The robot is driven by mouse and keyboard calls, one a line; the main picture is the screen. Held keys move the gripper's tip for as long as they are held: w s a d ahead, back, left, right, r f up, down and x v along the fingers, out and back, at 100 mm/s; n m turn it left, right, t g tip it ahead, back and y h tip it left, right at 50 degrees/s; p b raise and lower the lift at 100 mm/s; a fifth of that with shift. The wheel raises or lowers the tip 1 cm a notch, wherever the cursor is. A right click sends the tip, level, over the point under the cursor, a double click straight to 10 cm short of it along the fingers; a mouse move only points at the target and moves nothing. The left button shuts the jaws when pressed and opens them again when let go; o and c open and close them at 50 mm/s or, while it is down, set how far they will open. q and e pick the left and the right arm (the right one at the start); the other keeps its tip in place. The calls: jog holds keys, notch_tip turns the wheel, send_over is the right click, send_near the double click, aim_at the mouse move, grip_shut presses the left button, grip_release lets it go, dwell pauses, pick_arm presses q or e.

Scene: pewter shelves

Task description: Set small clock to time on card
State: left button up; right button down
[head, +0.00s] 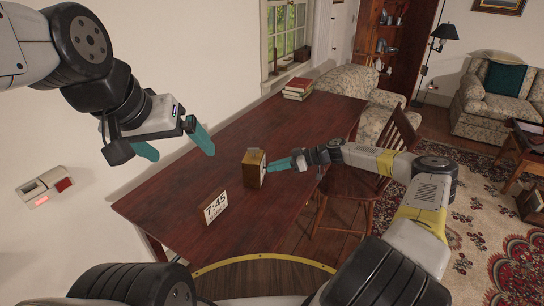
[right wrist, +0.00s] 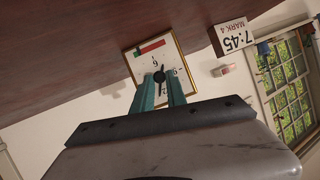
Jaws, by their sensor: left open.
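The small clock (head: 251,170) is a wooden box upright on the dark red table, its face turned right. In the right wrist view its white, gold-framed face (right wrist: 181,74) has a red and green bar and a dark central knob (right wrist: 158,76). My right gripper (head: 270,166) is at the face. Its teal fingertips (right wrist: 160,73) stand close together on both sides of the knob; whether they press on it is unclear. The white card (head: 215,207) stands left of the clock and reads 7:45; the wrist view adds MARK 4. My left gripper (head: 179,146) is open and empty above the table's left part.
The table (head: 290,126) is mostly clear, with stacked books (head: 298,88) at its far end. A wooden chair (head: 370,170) stands at its right side, near my right arm. A wall box (head: 44,187) with a red part is at the left.

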jog(key=shift+m, duration=0.3)
jog(key=shift+w+f+m+g+y, duration=0.1)
jog(key=shift+w+m+g+y, duration=0.15)
jog(key=shift+m+g, duration=0.6)
jog(key=shift+m+g+y, duration=0.45)
jog(key=shift+m+g, duration=0.1)
jog(key=shift+m, duration=0.7)
jog(key=shift+f, duration=0.1)
jog(key=c, duration=1.3)
grip_release()
jog(key=shift+c, duration=0.2)
jog(key=shift+d, duration=0.1)
jog(key=shift+v, duration=3.9)
